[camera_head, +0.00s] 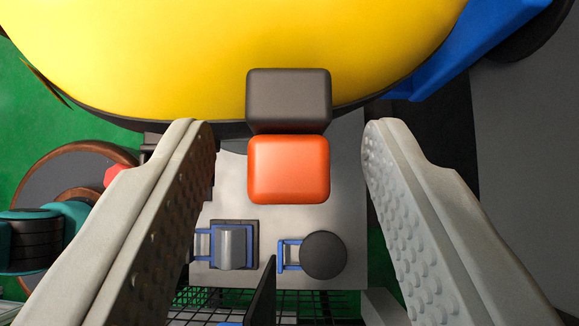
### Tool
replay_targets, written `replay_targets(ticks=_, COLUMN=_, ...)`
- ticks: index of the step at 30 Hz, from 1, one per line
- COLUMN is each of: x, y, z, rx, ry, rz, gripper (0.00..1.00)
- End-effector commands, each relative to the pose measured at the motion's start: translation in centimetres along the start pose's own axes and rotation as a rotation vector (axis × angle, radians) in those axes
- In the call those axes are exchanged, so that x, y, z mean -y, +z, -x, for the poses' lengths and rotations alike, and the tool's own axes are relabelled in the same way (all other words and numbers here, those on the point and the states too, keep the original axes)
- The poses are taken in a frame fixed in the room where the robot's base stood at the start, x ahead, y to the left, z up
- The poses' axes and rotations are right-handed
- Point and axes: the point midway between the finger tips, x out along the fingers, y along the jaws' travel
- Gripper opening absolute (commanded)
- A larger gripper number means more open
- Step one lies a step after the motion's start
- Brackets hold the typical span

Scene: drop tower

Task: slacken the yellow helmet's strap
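The yellow helmet (240,50) fills the top of the view, with a dark rim along its lower edge. A dark block (288,97) sits against the rim, and an orange block (288,169) adjoins it just below; I cannot tell which part works the strap. No strap is clearly visible. My gripper (288,142) is open, its two pale fingers with bumpy inner pads standing left and right of the orange block. Neither finger touches the block in this view.
Below is a pale plate (270,272) bearing a blue-framed piece with a grey roller (232,247) and a dark round knob (323,255) with a blue bracket. A dark wire grid (300,303) lies at the bottom. A brown-rimmed disc (70,185) and teal part (30,240) are at left.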

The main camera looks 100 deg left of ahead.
Motion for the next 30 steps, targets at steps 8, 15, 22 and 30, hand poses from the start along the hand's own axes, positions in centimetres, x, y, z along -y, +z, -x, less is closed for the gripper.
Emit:
replay_targets(ticks=8, x=0.0, y=0.0, z=0.5, rx=0.0, ry=0.001, rz=0.0, gripper=0.45)
replay_targets(ticks=15, x=-0.1, y=0.0, z=3.9, rx=0.0, ry=0.002, rz=0.0, gripper=0.45)
replay_targets(ticks=22, x=0.0, y=0.0, z=6.7, rx=0.0, ry=0.001, rz=0.0, gripper=0.45)
replay_targets(ticks=30, x=0.0, y=0.0, z=7.5, rx=0.0, ry=0.0, rz=0.0, gripper=0.45)
